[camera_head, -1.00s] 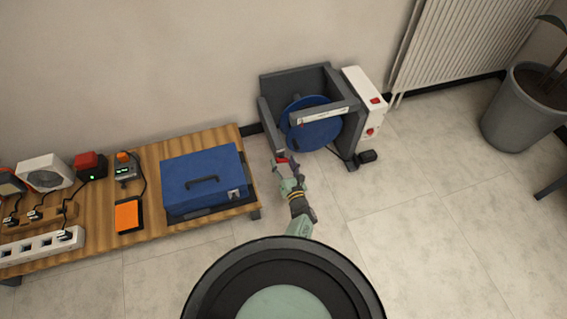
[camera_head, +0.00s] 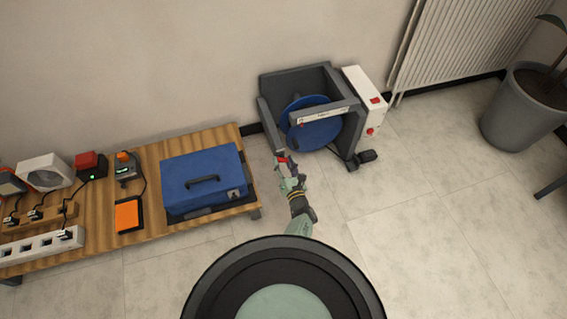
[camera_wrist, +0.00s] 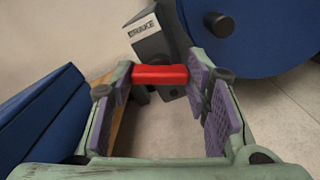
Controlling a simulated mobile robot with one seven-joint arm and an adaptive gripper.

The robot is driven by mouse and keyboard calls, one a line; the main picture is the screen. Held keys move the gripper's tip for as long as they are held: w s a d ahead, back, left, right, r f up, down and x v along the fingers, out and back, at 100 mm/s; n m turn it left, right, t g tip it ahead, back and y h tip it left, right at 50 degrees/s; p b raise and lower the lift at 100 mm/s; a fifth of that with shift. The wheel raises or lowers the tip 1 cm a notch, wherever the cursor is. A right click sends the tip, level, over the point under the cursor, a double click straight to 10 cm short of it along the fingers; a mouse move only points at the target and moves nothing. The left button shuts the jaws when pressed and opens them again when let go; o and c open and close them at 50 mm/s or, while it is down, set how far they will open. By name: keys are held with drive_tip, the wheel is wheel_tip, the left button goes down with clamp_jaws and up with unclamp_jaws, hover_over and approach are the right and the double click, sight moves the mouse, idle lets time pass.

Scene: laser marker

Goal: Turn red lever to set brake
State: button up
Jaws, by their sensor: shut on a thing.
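The red lever (camera_wrist: 160,75) shows in the wrist view as a red bar lying across between my gripper's two fingers, below a grey post labelled BRAKE (camera_wrist: 146,30). In the head view the red lever (camera_head: 282,160) is a small red spot at the front left of the grey reel stand (camera_head: 268,118). My gripper (camera_wrist: 165,98) is shut on the red lever, its purple-padded fingers at the bar's two ends. In the head view my gripper (camera_head: 287,170) reaches up to the lever from below. Exact finger contact is partly hidden.
A blue reel (camera_head: 316,135) sits in the stand, with a white control box (camera_head: 366,95) at its right. A blue case (camera_head: 204,178) lies on a wooden table (camera_head: 150,170) close left of my gripper. Open floor (camera_head: 400,230) lies to the right.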

drive_tip(key=m, duration=0.6)
drive_tip(key=shift+w+m+p, duration=0.1)
drive_tip(key=shift+m+p, duration=0.25)
drive_tip(key=shift+m, duration=0.05)
drive_tip(key=m, duration=0.5)
drive_tip(key=shift+d+r, duration=0.1)
drive_tip(key=shift+m, duration=0.6)
drive_tip(key=o, duration=1.2)
drive_tip(key=shift+c, duration=0.2)
